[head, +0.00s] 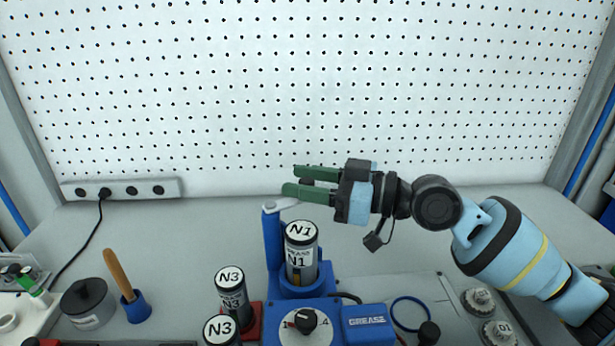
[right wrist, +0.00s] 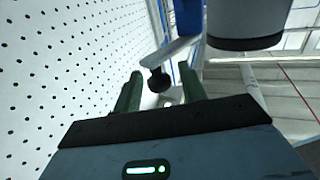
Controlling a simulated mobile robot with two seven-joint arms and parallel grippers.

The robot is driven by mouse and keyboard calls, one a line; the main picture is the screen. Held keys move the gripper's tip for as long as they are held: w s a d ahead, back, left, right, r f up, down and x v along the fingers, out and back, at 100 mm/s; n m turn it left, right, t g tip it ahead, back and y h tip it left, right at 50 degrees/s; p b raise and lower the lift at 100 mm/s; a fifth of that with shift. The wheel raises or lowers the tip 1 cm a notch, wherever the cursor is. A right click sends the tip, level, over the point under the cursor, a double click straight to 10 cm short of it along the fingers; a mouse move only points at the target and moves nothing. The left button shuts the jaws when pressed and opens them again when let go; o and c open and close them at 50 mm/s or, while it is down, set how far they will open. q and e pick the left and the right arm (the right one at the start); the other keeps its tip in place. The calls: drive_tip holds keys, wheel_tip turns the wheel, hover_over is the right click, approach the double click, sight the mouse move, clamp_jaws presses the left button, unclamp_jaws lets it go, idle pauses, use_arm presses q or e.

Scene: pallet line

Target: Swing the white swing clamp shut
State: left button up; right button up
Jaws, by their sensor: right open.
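The white swing clamp (head: 283,204) sits on top of a blue post (head: 272,245). Its arm points back and to the right, behind the N1 canister (head: 302,262) and not over its lid. In the right wrist view the white clamp arm (right wrist: 175,50) ends in a black knob (right wrist: 158,80), which appears between my fingers. My right gripper (head: 291,180) is open, its green fingers pointing left just above and behind the clamp arm. I cannot tell whether a finger touches it. My left gripper is not in view.
The N1 canister stands in a blue fixture with a black dial (head: 305,321) and a GREASE box (head: 367,322). N3 canisters (head: 232,290) stand to the left. A pegboard (head: 300,90) rises behind. A power strip (head: 120,189) lies at the back left.

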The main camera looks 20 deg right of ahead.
clamp_jaws()
idle(0.5)
